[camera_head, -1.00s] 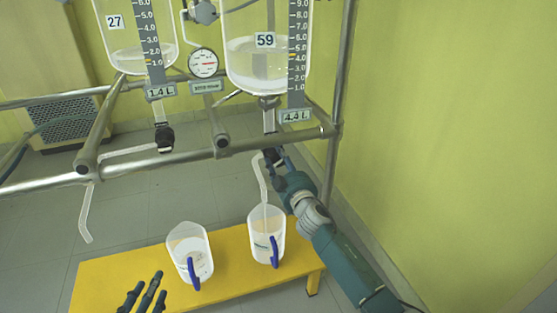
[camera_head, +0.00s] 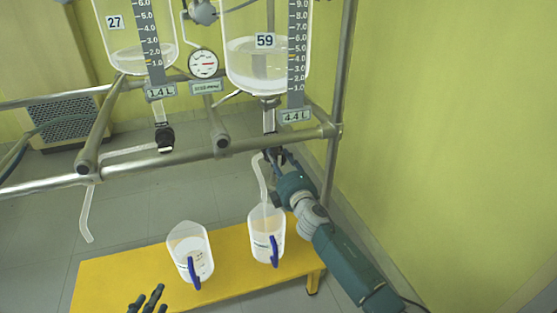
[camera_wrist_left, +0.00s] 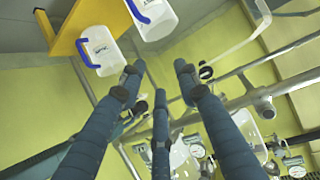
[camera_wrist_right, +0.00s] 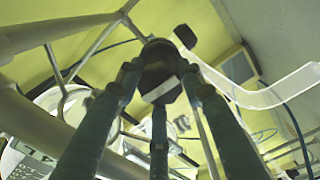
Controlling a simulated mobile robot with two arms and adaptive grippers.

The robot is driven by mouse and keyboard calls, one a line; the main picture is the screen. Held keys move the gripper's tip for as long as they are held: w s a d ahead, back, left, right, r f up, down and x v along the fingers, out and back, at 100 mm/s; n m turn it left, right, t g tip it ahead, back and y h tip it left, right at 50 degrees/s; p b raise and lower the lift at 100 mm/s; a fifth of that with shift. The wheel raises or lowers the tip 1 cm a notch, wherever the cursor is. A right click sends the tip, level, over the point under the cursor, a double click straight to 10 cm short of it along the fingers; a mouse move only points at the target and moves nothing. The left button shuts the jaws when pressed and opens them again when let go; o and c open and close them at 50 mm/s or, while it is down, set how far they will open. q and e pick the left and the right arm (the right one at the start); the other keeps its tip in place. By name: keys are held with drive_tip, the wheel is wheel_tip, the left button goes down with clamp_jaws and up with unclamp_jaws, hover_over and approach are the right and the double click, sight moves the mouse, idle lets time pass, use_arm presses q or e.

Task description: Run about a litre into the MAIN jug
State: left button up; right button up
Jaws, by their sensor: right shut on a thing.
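Two clear jugs with blue handles stand on a yellow bench (camera_head: 120,282): a left jug (camera_head: 188,245) and a right jug (camera_head: 262,228). Their labels are too small to read. Glass reactor 59 (camera_head: 245,68) holds clear liquid and its plate reads 4.4 L. Its bent outlet tube (camera_head: 262,180) ends over the right jug; I cannot tell whether liquid runs. My right gripper (camera_head: 278,160) is shut on the dark outlet valve under reactor 59; the valve (camera_wrist_right: 160,70) fills the grip in the right wrist view. My left gripper (camera_head: 148,299) is open and empty, low before the bench.
Steel rails (camera_head: 180,153) cross before the reactors. A gauge (camera_head: 203,64) sits between them. The floor at left is clear.

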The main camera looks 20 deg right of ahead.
drive_tip(key=shift+a+n, duration=0.2)
drive_tip(key=shift+n, duration=2.7)
drive_tip(key=o, duration=1.2)
drive_tip(key=shift+a, duration=0.1)
drive_tip(key=shift+c, duration=0.2)
drive_tip(key=shift+s+d+f, duration=0.1)
drive_tip(key=shift+s+d, duration=0.1)
drive_tip(key=shift+s, duration=0.25)
drive_tip(key=s, duration=1.1)
drive_tip(key=shift+d, duration=0.1)
